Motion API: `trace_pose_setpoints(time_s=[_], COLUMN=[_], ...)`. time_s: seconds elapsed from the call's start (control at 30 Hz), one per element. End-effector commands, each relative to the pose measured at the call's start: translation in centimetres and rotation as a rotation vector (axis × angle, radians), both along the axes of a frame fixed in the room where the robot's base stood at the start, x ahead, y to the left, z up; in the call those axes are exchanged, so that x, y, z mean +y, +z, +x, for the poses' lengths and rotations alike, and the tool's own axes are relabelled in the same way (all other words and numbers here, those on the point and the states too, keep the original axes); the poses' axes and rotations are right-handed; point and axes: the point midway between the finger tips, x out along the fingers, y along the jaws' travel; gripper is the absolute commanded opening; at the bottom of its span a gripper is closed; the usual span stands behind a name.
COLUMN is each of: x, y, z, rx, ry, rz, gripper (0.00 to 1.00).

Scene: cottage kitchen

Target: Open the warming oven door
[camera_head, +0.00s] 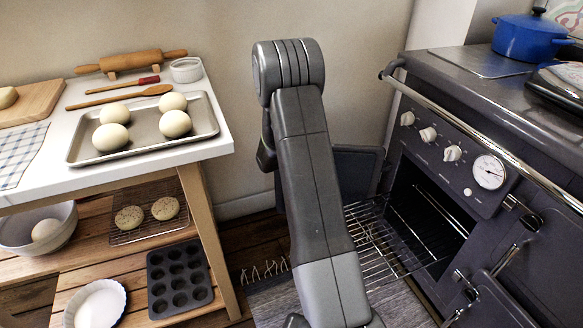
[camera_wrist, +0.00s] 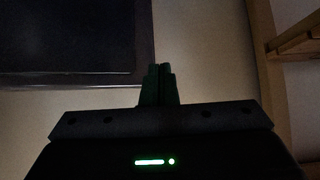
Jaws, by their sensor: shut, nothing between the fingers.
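The dark range (camera_head: 480,120) stands at the right in the head view. Its compartment under the knobs (camera_head: 420,215) is open, with a wire rack (camera_head: 375,240) sticking out. A dark door panel (camera_head: 357,172) stands swung out at the compartment's left side, partly hidden by my arm; I take it as the warming oven door. My gripper is hidden behind my arm in the head view. In the wrist view my gripper (camera_wrist: 158,70) is shut and empty. A dark panel (camera_wrist: 70,40), perhaps that door, fills the upper left there; I cannot tell whether the fingers touch it.
A white-topped table (camera_head: 215,145) with a tray of dough balls (camera_head: 145,130) stands at the left. Its lower shelf holds a muffin pan (camera_head: 180,280). A wooden leg (camera_wrist: 266,60) shows at the right in the wrist view. Closed doors with bar handles (camera_head: 505,260) are at the lower right.

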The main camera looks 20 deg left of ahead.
Motion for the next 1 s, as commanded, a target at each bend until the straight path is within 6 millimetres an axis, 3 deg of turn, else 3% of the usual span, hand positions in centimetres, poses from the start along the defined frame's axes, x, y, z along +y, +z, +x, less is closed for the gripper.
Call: trace_pose_setpoints(time_s=[0.03,0.5,1.0], x=[-0.1,-1.6,-1.9], y=[1.1,6.0,6.6], z=[-0.7,-6.0,-6.8], rx=[-0.003,-0.002,-0.002], ry=[0.001,0.001,0.001], rz=[0.002,0.002,0.001], gripper=[0.0,0.0,0.0])
